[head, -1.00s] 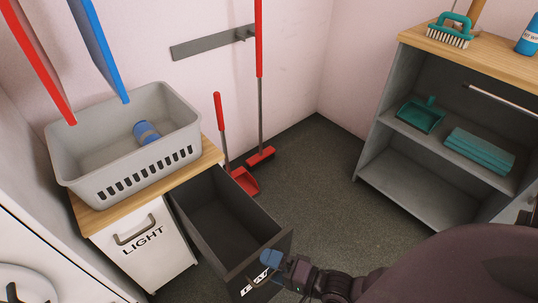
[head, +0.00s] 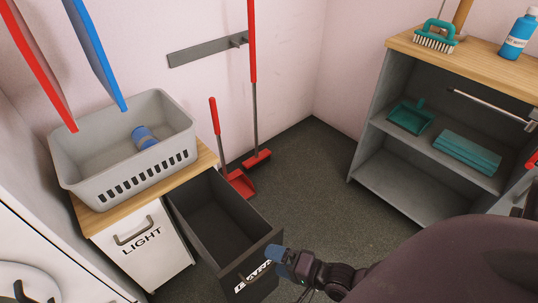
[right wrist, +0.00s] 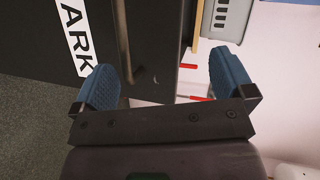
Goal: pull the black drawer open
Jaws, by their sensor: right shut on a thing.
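The black drawer (head: 250,215) is pulled well out of the cabinet, and its inside looks empty. Its front carries a white label, partly readable as "ARK" in the right wrist view (right wrist: 76,38). The drawer's handle (right wrist: 123,40) shows in the right wrist view beside the label, near the left-hand finger. The exact contact is hard to see. My left gripper is not in view.
A grey basket (head: 75,160) with a blue item stands on the wooden cabinet top. The LIGHT drawer (head: 140,240) beside the black one is shut. A red dustpan (head: 240,184) and broom are behind. A grey shelf unit (head: 370,155) stands right; floor between is clear.

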